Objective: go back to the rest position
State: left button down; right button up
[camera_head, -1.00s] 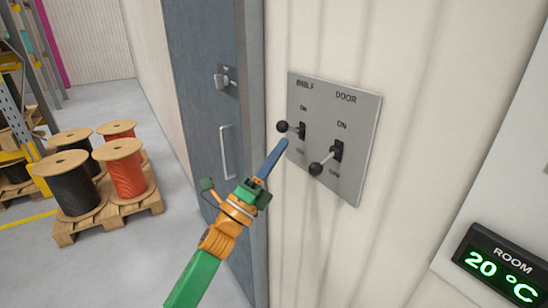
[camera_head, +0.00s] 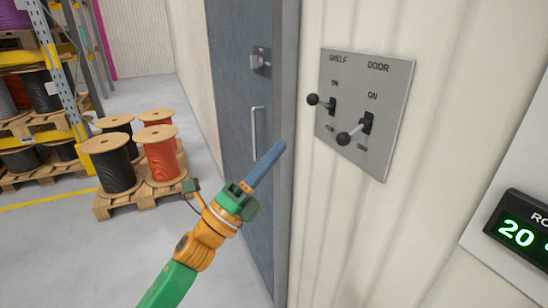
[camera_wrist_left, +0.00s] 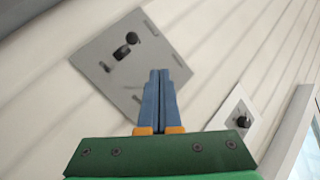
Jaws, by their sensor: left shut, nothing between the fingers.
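My left gripper (camera_head: 278,148) is shut and empty, its blue fingers pointing up and right in front of the wall beside the grey door. In the wrist view its fingers (camera_wrist_left: 160,76) lie together, overlapping the panel's lower right edge in the picture. The grey switch panel (camera_head: 392,155) is on the wall to the right of the gripper, apart from it in the head view. It carries a SHELF lever (camera_head: 314,100) and a DOOR lever (camera_head: 346,138), both with black ball knobs. The panel (camera_wrist_left: 92,65) also shows in the wrist view. My right gripper is out of view.
The grey door (camera_head: 238,75) with a handle (camera_head: 255,130) stands left of the panel. Cable reels (camera_head: 112,165) sit on a wooden pallet (camera_head: 130,207) at left, near a rack (camera_head: 62,70). A room display (camera_head: 518,228) hangs at right. The floor before the door is open.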

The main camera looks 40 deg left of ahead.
pick_arm(q)
jog(key=w+a+f+n+g+y, duration=0.35)
jog(key=f+n, duration=0.25)
jog(key=f, duration=0.5)
jog(key=w+a+f+n+g+y, duration=0.2)
jog(key=a+f+n+g+y, duration=0.3)
jog(key=f, duration=0.7)
jog(key=s+d+f+n+g+h, duration=0.1)
jog(key=s+d+f+n+g, duration=0.15)
jog(key=f, duration=0.65)
jog(key=s+d+f+n+g+h, duration=0.1)
jog(key=f+n, duration=0.2)
jog(key=f, duration=0.6)
jog(key=s+d+f+n+g+h, duration=0.15)
jog(key=s+d+f+g, duration=0.3)
jog(key=s+f, duration=0.45)
jog(key=s+d+f+n+g, duration=0.3)
jog(key=s+d+f, duration=0.25)
jog(key=f, duration=0.45)
jog(key=s+d+f+n+g, duration=0.1)
jog(key=s+d+f+g, duration=0.1)
jog(key=s, duration=0.6)
jog(key=s+d+f+g+h, duration=0.1)
jog(key=s+d+f, duration=0.3)
jog(key=s, duration=0.4)
jog(key=shift+s+d+n+g, duration=0.3)
jog(key=shift+n+g, duration=0.1)
jog(key=shift+g, duration=0.45)
jog(key=shift+a+f, duration=0.15)
